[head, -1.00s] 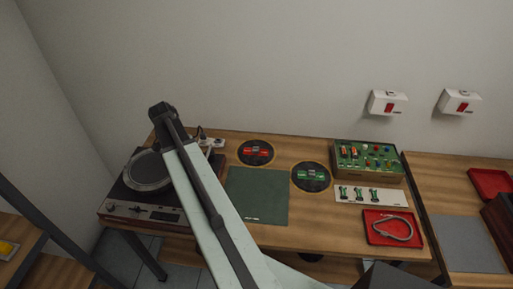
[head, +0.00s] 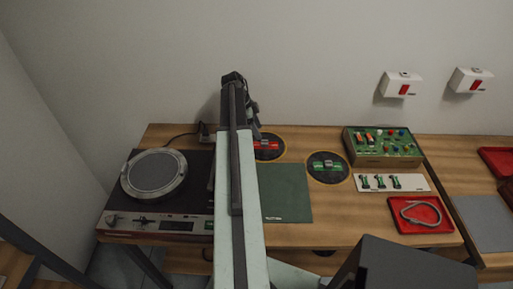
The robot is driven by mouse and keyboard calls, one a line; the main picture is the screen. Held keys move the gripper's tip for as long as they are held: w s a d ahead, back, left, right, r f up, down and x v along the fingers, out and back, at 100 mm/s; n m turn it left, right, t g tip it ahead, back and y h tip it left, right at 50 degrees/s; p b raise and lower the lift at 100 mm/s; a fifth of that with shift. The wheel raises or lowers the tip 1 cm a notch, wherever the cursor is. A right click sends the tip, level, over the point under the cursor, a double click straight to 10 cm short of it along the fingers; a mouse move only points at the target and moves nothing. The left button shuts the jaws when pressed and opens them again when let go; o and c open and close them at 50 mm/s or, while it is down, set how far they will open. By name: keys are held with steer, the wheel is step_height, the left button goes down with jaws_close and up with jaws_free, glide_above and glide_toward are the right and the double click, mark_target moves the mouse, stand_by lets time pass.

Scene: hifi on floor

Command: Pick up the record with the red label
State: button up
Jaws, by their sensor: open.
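The record with the red label (head: 270,150) lies on the wooden table, black with a red and grey centre. Its left part is hidden behind my arm. A second record with a green label (head: 327,168) lies to its right. My gripper (head: 251,121) is at the far end of my arm, at the left edge of the red-label record in the picture. Its jaws are open, but the fingertips are small and partly hidden. I cannot tell its height above the record.
A turntable (head: 153,176) stands at the left, a green mat (head: 288,193) in front of the records. To the right are a green circuit box (head: 385,147), a white strip (head: 418,183) with green clips, and a red tray (head: 440,217) with a grey loop. The wall is behind.

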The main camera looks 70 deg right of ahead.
mark_target(264, 141)
steer(key=b+x, duration=0.2)
steer(key=shift+f, duration=0.35)
steer(key=b+x, duration=0.5)
steer(key=shift+d+f, duration=0.1)
steer(key=shift+d, duration=0.15)
jaws_close()
